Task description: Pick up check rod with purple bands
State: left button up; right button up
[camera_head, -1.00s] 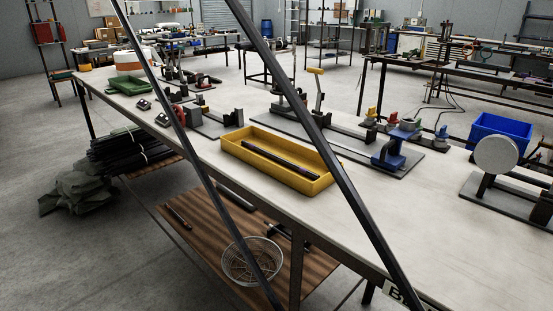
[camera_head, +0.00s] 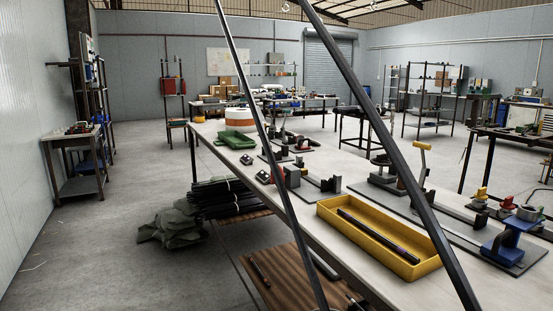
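The check rod (camera_head: 372,232) is a thin dark rod lying lengthwise in the yellow tray (camera_head: 357,245). A faint purple tint shows near its right end, but separate bands are too small to make out. The tray stands near the front edge of the long pale workbench (camera_head: 345,173). Neither of my grippers is in view.
Two dark slanted bars (camera_head: 252,101) cross the view close to the camera. Fixtures and a blue clamp stand (camera_head: 507,240) stand behind and right of the tray.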

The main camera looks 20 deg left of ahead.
aim_at(406, 253)
jog(key=z, duration=0.3)
jog(key=j+z, duration=0.9)
jog(key=j, duration=0.45)
jog(key=k+j+z, duration=0.1)
jog(key=j, duration=0.45)
jog(key=j+z, duration=0.1)
jog(key=j, duration=0.45)
jog(key=k+j+z, duration=0.1)
jog(key=j, duration=0.4)
jog(key=k, duration=0.05)
